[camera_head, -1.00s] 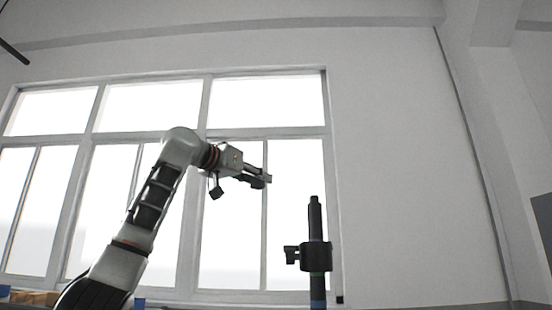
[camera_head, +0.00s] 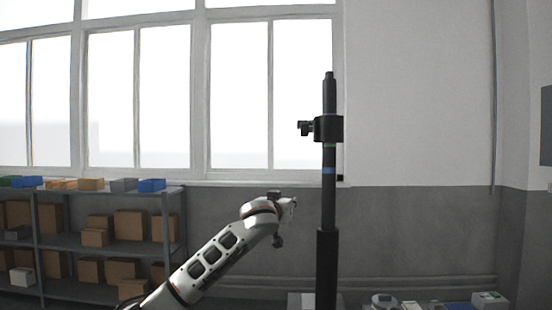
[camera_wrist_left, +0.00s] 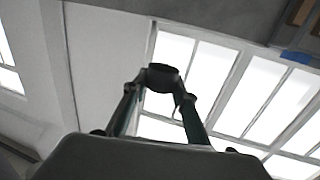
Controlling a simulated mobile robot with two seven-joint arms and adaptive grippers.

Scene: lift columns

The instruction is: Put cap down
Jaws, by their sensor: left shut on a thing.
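My left gripper (camera_wrist_left: 160,84) points up and away in the left wrist view. Its two fingers are shut on a dark, round, hollow cap (camera_wrist_left: 162,71) at their tips. In the head view the left gripper (camera_head: 290,206) is small and foreshortened, just left of the column, and I cannot make out the cap there. The black lift column (camera_head: 328,205) stands upright, with a thin tip, a clamp with a side knob (camera_head: 328,129), and green and blue bands. The gripper is well below the clamp in the picture. My right gripper is not in view.
A grey shelf rack (camera_head: 100,242) with cardboard boxes and small bins stands at the left. Low items (camera_head: 488,300) lie at the bottom right. A wall with large windows is behind. The space right of the column is clear at mid height.

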